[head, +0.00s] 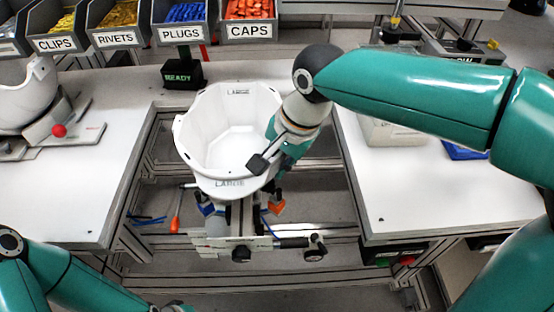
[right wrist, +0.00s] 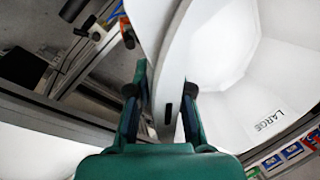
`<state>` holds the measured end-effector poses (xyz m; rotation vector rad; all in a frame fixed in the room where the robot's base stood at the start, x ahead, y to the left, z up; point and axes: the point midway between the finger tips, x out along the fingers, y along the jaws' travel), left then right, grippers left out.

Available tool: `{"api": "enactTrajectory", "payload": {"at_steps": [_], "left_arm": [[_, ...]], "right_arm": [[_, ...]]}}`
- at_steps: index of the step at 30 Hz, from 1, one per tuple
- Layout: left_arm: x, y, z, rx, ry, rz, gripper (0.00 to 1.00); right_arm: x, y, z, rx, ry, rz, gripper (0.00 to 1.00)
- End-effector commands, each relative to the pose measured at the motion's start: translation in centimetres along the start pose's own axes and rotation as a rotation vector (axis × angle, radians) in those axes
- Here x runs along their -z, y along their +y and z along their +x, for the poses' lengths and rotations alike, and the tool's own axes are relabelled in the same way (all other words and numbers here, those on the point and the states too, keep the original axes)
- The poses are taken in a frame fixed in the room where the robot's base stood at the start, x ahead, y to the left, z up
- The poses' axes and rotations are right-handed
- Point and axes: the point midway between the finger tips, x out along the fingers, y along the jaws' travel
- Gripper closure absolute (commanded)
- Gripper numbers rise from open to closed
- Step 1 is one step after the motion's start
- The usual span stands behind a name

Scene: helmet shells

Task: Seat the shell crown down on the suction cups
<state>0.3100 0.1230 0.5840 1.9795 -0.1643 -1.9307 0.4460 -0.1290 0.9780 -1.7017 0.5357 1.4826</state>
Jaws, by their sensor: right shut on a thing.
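The white shell (head: 232,140) is open side up, crown down, with LARGE printed on its front and far inner wall. It is above the fixture (head: 240,243) in the gap between the tables. My right gripper (head: 272,182) is at the shell's right side. In the right wrist view, my right gripper (right wrist: 160,115) is shut on the wall of the shell (right wrist: 225,60), one finger on each side. The suction cups are hidden beneath the shell, so I cannot tell whether it touches them.
Orange and blue fixture parts (head: 277,206) flank the space under the shell. A READY sign (head: 183,76) stands behind it. Another white shell (head: 27,97) sits on a stand at left. Labelled parts bins (head: 182,35) line the back. The left tabletop (head: 70,190) has free room.

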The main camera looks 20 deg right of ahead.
Motion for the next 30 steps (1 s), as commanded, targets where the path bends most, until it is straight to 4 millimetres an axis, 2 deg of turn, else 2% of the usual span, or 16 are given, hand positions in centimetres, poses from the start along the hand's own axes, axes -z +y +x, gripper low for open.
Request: {"api": "enactTrajectory", "payload": {"at_steps": [9,10,15,25,30], "left_arm": [[0.0,0.0,0.1,0.0,0.0,0.0,1.0],[0.0,0.0,0.1,0.0,0.0,0.0,1.0],[0.0,0.0,0.1,0.0,0.0,0.0,1.0],[0.0,0.0,0.0,0.0,0.001,0.0,1.0],[0.0,0.0,0.0,0.0,0.0,0.0,1.0]], "right_arm": [[0.0,0.0,0.0,0.003,0.001,0.0,1.0],[0.0,0.0,0.0,0.003,0.001,0.0,0.79],[0.0,0.0,0.1,0.002,0.001,0.0,0.51],[-0.1,0.0,0.1,-0.001,-0.001,-0.002,0.51],[-0.1,-0.1,-1.3,0.002,0.001,-0.002,0.51]]}}
